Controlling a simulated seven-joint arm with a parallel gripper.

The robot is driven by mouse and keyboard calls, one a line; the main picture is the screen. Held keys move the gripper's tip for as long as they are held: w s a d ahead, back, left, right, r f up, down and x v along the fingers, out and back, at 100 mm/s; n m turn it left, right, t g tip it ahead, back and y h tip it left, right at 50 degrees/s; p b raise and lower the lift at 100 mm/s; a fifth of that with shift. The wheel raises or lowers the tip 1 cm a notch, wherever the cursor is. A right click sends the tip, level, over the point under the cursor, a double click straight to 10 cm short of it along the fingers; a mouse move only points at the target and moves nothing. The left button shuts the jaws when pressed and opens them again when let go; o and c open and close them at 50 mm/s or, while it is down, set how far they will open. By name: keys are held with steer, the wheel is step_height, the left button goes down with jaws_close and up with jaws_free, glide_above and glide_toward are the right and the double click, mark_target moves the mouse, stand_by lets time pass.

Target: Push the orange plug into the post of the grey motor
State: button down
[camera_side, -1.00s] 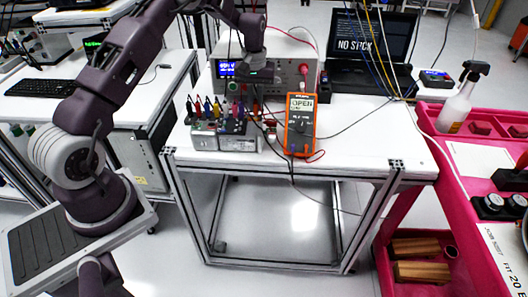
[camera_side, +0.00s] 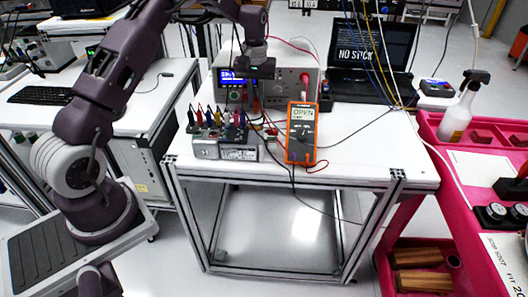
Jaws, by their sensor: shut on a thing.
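The grey motor unit (camera_side: 207,150) stands near the front left of the white table, with a row of coloured plugs along its top. My gripper (camera_side: 250,85) hangs above and a little behind the right end of that row, in front of the bench instrument. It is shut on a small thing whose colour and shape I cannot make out. I cannot pick out the orange plug or the motor's post for sure at this size. The gripper is apart from the motor's body; whether what it holds touches anything is not clear.
An orange multimeter (camera_side: 301,133) stands right of the motor, with leads around it. The bench instrument (camera_side: 290,80) is behind, and a laptop (camera_side: 372,60) is at the back right. Loose cables cross the table (camera_side: 370,155). A pink cart (camera_side: 425,130) with a spray bottle (camera_side: 458,115) is at the right.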

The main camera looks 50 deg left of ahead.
steer(key=s+d+r, duration=0.5)
steer(key=s+r, duration=0.2)
steer(key=s, duration=0.2)
steer(key=shift+f, duration=3.35)
steer(key=shift+f, duration=0.15)
steer(key=c, duration=1.3)
jaws_free()
steer(key=shift+c, duration=0.2)
steer(key=shift+r, duration=3.5)
